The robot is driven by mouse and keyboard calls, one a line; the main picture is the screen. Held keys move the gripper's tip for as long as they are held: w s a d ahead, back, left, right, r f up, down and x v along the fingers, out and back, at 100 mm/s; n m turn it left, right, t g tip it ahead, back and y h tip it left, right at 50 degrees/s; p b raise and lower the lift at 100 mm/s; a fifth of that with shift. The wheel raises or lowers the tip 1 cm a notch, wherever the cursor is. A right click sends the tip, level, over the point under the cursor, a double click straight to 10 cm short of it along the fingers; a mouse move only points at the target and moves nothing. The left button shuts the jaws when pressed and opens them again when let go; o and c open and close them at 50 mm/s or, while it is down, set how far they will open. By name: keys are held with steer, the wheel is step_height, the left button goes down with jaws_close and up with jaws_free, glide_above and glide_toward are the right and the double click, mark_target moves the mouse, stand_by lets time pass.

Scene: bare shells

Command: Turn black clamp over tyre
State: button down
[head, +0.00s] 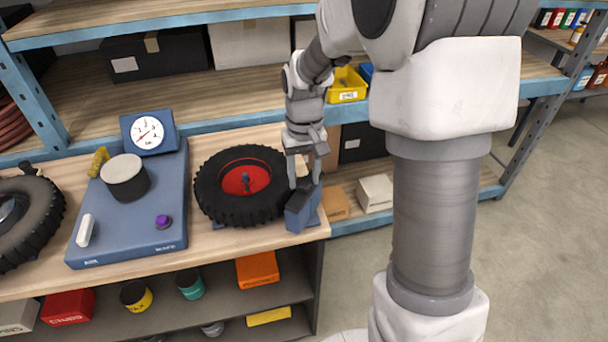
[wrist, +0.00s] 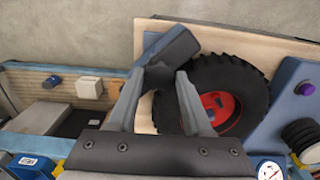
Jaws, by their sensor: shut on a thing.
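The black clamp (head: 298,200) sits on a blue block (head: 304,217) at the bench's right end, beside the tyre. In the wrist view the clamp (wrist: 175,50) is a dark bar slanting from between my fingers up to the right, near the tyre's edge. The black tyre (head: 211,199) with its red hub (head: 243,180) lies flat to the left of the clamp; the tyre also shows at right in the wrist view (wrist: 250,82). My gripper (head: 304,183) points down and is shut on the near end of the clamp; its fingers (wrist: 160,77) flank that end.
A blue board (head: 85,243) with a gauge (head: 147,132), a round grey-topped drum (head: 124,175) and a purple knob (head: 163,221) is left of the tyre. Another tyre (head: 45,215) lies far left. A yellow bin (head: 346,88) stands on the shelf behind my arm. Open floor is at right.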

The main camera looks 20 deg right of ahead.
steer(key=shift+n, duration=0.3)
steer(key=n, duration=0.3)
steer(key=shift+r+n, duration=0.1)
steer(key=shift+n, duration=0.3)
steer(key=n+p, duration=0.1)
steer(key=n, duration=0.3)
steer(key=n+p, duration=0.1)
steer(key=n, duration=0.4)
steer(key=n+p, duration=0.1)
steer(key=n, duration=0.3)
steer(key=shift+p, duration=0.4)
steer(key=shift+n, duration=0.3)
steer(key=shift+c, duration=1.8)
jaws_free()
